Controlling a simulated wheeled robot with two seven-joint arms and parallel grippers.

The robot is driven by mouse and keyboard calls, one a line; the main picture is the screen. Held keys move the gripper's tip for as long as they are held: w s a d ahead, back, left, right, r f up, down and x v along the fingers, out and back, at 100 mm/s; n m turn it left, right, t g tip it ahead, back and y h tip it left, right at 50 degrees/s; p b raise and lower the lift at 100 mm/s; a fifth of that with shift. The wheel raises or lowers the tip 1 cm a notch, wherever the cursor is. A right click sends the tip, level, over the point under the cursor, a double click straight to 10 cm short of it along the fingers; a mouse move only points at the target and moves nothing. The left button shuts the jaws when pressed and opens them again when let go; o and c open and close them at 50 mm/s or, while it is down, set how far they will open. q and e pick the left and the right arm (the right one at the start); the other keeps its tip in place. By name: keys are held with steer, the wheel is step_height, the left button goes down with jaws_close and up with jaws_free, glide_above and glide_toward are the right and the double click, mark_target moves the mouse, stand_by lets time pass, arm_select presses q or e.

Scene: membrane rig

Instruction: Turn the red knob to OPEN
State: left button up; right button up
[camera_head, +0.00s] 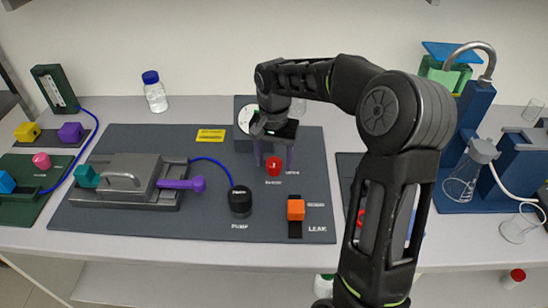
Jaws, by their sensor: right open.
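The red knob (274,168) sits on the dark grey mat, near its back right, in the head view. Small white labels lie just below and to the right of it, too small to read surely. I cannot tell which way the knob points. My right gripper (274,160) hangs over it, pointing down, with one finger to each side of the knob. The fingers are open, and I see no clear contact with the knob. My left gripper is not in view.
A round gauge (244,121) stands behind the gripper, partly hidden. A black pump bulb (240,201) and an orange leak block (296,210) are in front. A grey clamp rig (128,178) with a purple handle (184,184) is left. Blue stands (473,135) are right.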

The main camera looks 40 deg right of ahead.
steer(key=shift+c, duration=0.3)
jaws_close()
stand_by(0.4)
